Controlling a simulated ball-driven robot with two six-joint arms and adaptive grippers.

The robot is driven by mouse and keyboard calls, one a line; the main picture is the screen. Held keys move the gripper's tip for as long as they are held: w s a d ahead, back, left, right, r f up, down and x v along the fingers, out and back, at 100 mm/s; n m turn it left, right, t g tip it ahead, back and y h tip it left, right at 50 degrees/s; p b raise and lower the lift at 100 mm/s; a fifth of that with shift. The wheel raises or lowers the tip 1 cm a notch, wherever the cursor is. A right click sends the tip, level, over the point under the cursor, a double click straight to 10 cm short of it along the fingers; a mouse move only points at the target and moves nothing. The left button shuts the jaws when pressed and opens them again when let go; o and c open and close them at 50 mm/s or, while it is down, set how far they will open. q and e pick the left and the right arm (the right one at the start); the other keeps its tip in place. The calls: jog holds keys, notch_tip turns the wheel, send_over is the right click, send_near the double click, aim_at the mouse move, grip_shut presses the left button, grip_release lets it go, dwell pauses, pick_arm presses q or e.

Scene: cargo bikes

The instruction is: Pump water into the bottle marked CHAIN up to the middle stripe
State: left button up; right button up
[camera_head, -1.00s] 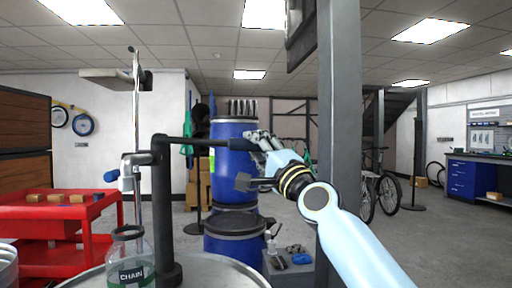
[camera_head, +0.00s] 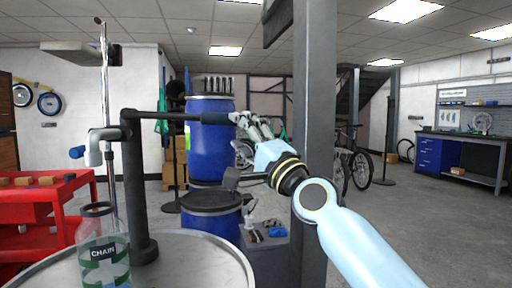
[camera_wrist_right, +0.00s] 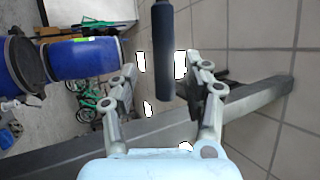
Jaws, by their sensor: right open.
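The clear bottle marked CHAIN (camera_head: 104,262) stands upright on a round metal drum top (camera_head: 190,268) at the lower left. It has a black collar and green bands; its water level is unclear. The grey spout (camera_head: 103,140) is above it, beside the black pump post (camera_head: 137,190). The pump's lever handle (camera_head: 165,116) runs level to the right from the post top. My right gripper (camera_head: 236,148) is open at the handle's free end. In the right wrist view the dark grip (camera_wrist_right: 163,50) reaches between the open fingers (camera_wrist_right: 162,72), apparently touching neither. My left gripper is out of view.
A dark grey pillar (camera_head: 314,120) stands close behind my right arm. Blue barrels (camera_head: 212,155) stand behind the handle. A red cart (camera_head: 45,215) is at the left. A grey box with small items (camera_head: 262,235) is beside the drum.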

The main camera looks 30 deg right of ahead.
jog(key=v, duration=0.6)
jog(key=shift+s, duration=0.25)
jog(key=shift+f, duration=0.15)
dwell(0.8)
